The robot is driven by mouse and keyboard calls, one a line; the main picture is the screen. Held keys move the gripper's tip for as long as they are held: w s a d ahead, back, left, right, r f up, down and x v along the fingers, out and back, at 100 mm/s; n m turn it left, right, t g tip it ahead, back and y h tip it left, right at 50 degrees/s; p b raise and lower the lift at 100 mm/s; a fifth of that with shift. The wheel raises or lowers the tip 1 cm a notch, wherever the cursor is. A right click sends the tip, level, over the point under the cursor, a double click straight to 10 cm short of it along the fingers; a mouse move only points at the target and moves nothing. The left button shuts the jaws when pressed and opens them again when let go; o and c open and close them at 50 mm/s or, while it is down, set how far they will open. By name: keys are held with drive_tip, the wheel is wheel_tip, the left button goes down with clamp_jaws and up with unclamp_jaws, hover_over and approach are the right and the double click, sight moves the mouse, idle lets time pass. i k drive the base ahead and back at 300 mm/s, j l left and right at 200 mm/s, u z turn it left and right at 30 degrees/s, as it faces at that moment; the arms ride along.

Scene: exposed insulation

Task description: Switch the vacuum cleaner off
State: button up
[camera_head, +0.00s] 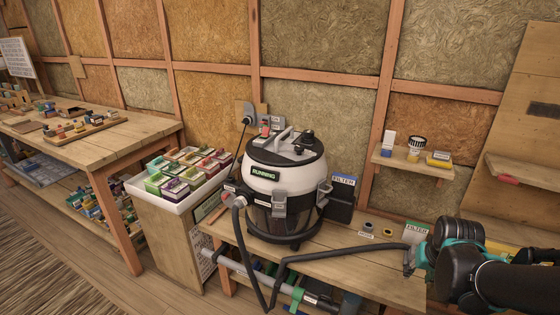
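The vacuum cleaner (284,185) stands upright on a low wooden bench, with a white body, black top and grey handle. A lit green label on its front (264,175) reads "RUNNING". A black knob (307,137) sits on the right of its lid, and a small red part (265,130) shows at the back left of the lid. Its dark hose (240,225) leaves the front left and loops down past the bench edge. My gripper (412,262) is at the lower right, well away from the cleaner, beside the far end of the dark tube. Its fingers are too small and dark to read.
A wall socket with a plug and cable (247,118) is behind the cleaner. A white tray of small boxes (180,180) stands left. A dark filter box (342,198) is close right of the cleaner. A small shelf (412,164) projects from the wall. The bench's right part holds small items.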

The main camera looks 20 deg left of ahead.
sight(265, 131)
drive_tip(key=u, duration=1)
